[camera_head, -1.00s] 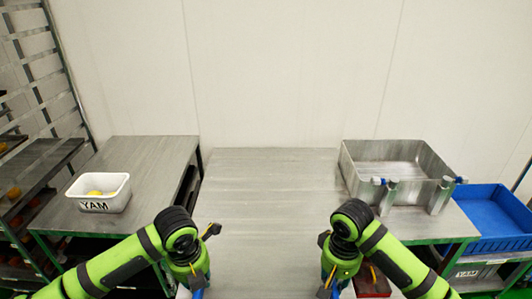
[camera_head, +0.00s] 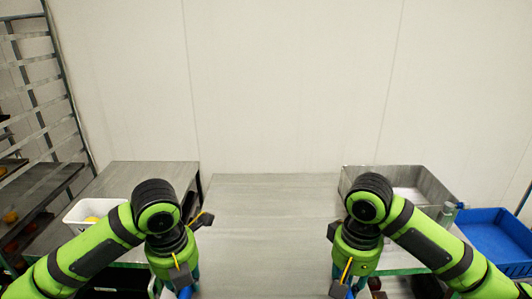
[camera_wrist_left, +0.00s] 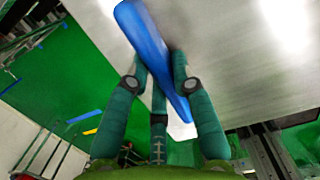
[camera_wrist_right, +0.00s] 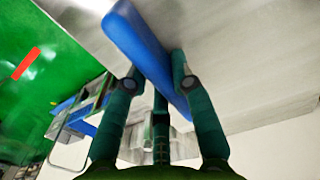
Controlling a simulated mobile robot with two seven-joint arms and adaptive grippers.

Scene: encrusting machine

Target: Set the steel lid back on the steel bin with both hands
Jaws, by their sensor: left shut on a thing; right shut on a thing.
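My left gripper (camera_wrist_left: 158,90) is shut on a blue handle bar (camera_wrist_left: 150,45). My right gripper (camera_wrist_right: 156,88) is shut on another blue bar (camera_wrist_right: 135,42). Each bar lies along a pale grey metal surface, seen in the left wrist view (camera_wrist_left: 230,60) and the right wrist view (camera_wrist_right: 240,70); it looks like the steel lid. In the head view both grippers are low, well apart, with the bars barely showing.
A bare grey steel surface (camera_head: 270,215) lies between my arms. A white tub (camera_head: 80,213) with something yellow stands on the left table (camera_head: 150,175). A blue crate (camera_head: 495,232) is at far right, a rack (camera_head: 55,60) at far left. A pale wall closes the back.

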